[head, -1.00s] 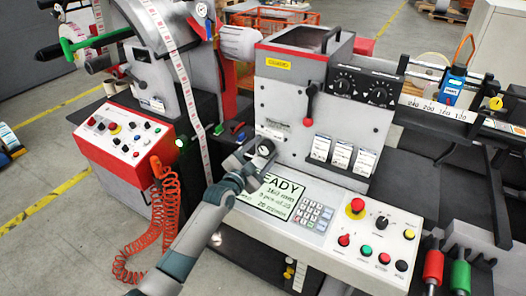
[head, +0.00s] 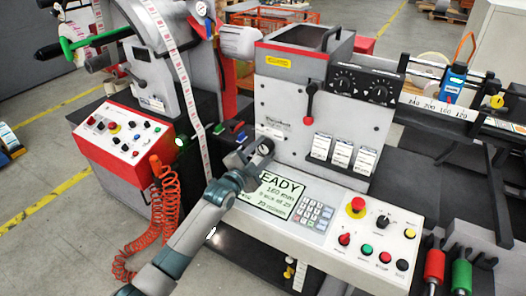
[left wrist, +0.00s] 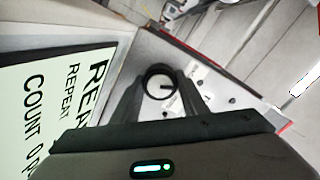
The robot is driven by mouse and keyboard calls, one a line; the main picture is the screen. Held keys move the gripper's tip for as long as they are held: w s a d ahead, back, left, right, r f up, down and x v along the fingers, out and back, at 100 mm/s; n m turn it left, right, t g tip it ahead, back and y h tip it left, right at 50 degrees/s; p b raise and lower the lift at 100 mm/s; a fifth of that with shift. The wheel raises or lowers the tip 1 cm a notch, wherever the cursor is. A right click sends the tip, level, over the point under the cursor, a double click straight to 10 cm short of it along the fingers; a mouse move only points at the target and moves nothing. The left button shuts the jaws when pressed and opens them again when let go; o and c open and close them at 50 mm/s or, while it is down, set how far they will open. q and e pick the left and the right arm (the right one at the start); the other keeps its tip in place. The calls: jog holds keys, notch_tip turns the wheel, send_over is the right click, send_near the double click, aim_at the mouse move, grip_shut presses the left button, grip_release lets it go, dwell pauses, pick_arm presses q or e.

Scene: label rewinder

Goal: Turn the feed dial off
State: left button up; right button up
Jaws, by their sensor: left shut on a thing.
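The feed dial, as I take it, is a small round dial (head: 265,147) with a dark rim and pale face, low on the grey machine front above the display. My left gripper (head: 256,151) is at it. In the left wrist view, the dial (left wrist: 160,82) sits between the two dark fingers of my left gripper (left wrist: 160,92), which is shut on it. A short dark mark shows on its face. Its label is too small to read. My right gripper is in neither view.
Just below the gripper is a display (head: 275,193) reading "EADY", part covered by my arm. Beside it are a keypad (head: 313,214) and a red emergency button (head: 356,206). A red-knobbed lever (head: 310,98) stands above right. A label web (head: 187,82) runs down at left.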

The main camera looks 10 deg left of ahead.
pick_arm(q)
jog(key=m, duration=0.5)
jog(key=shift+b, duration=0.35)
jog(key=o, duration=1.1)
jog(key=shift+s, duration=0.15)
jog(key=shift+s+a, duration=0.25)
jog(key=shift+s, duration=0.2)
jog(key=b+v, duration=0.4)
jog(key=v, duration=1.1)
jog(key=shift+s+a, duration=0.2)
jog(key=shift+s, duration=0.35)
